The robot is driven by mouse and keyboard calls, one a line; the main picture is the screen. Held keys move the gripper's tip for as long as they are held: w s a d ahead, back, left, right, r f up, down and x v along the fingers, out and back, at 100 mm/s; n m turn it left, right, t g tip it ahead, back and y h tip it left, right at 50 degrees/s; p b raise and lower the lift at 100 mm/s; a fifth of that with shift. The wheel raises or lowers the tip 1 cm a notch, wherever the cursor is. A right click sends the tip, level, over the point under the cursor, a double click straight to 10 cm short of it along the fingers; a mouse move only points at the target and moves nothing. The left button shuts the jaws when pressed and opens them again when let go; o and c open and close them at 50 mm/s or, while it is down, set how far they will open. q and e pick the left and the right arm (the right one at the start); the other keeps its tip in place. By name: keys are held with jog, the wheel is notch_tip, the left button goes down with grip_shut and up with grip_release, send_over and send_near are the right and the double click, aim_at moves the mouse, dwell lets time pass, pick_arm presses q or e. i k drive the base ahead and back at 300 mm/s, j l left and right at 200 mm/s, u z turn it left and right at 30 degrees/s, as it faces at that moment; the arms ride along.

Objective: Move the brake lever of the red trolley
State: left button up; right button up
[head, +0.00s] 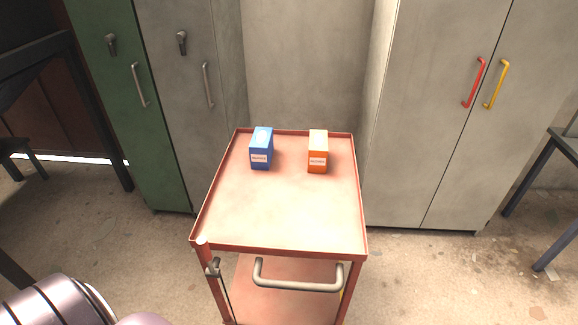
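The red trolley (300,215) stands in front of me with a pale top tray and a lower shelf. A small dark grey lever (213,268) sits on its front left post, just below the tray corner; it looks like the brake lever. A grey push handle (298,284) is on the front side, right of the lever. Part of my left arm shows at the bottom left, apart from the trolley in the picture. Neither of my grippers is in view, so their state is hidden.
A blue box (261,148) and an orange box (318,151) stand on the tray's far half. Behind are a green locker (135,120), a grey locker (195,110) and a cabinet (430,130) with red and yellow handles. Floor is free on both sides of the trolley.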

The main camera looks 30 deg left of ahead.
aim_at(201, 242)
jog(key=u, duration=1.05)
